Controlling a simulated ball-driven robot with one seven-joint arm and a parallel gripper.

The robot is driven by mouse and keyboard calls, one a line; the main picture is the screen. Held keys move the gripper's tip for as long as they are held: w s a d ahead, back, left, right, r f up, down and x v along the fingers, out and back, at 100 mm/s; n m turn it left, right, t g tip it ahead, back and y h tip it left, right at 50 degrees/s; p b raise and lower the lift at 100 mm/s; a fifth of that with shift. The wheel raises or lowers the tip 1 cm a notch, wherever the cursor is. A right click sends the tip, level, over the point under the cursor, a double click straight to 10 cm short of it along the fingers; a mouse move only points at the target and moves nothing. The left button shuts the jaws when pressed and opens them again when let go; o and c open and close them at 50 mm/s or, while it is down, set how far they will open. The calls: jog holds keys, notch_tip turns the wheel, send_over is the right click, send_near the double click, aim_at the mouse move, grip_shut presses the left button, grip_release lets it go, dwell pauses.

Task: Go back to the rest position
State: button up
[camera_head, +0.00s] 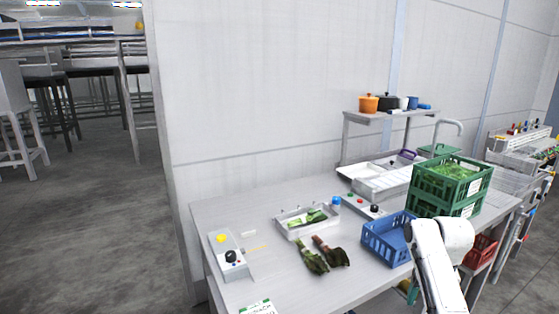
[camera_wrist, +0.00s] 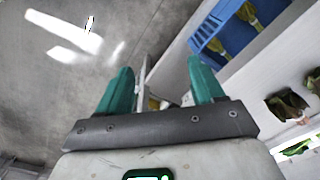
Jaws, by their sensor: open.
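My gripper (camera_wrist: 160,82) shows in the wrist view with its two teal fingers apart and nothing between them. It points past the edge of the steel worktable, with grey floor (camera_wrist: 60,90) filling the left of that view. In the head view, my white arm (camera_head: 440,262) reaches in at the lower right, in front of the table's front edge. The fingers are mostly hidden there. The blue crate (camera_head: 370,240) stands on the table just left of my arm. It also shows in the wrist view (camera_wrist: 207,32), with leafy bunches inside.
Two leafy bunches (camera_head: 316,262) lie on the table (camera_head: 215,212). Behind them is a white tray (camera_head: 290,234) with greens. Green crates (camera_head: 420,203) are stacked right of the blue crate. A red crate (camera_head: 482,250) sits lower down. A control box (camera_head: 235,268) stands at left.

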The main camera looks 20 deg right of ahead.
jog(key=s+a+f+n, duration=0.1)
jog(key=s+a+f, duration=0.25)
jog(key=a, duration=0.35)
jog(key=s+a+f+n, duration=0.2)
jog(key=s+a+f, duration=0.15)
jog(key=a, duration=0.35)
jog(key=s+a+f+n, duration=0.1)
jog(key=s+a+f, duration=0.2)
jog(key=a+f, duration=0.3)
jog(key=s+a+r+n, duration=0.1)
jog(key=s+a, duration=0.3)
jog(key=s, duration=0.4)
jog(key=s+a+r+n, duration=0.2)
jog(key=s+a, duration=0.2)
jog(key=s, duration=0.5)
jog(key=shift+a+n+t, duration=0.3)
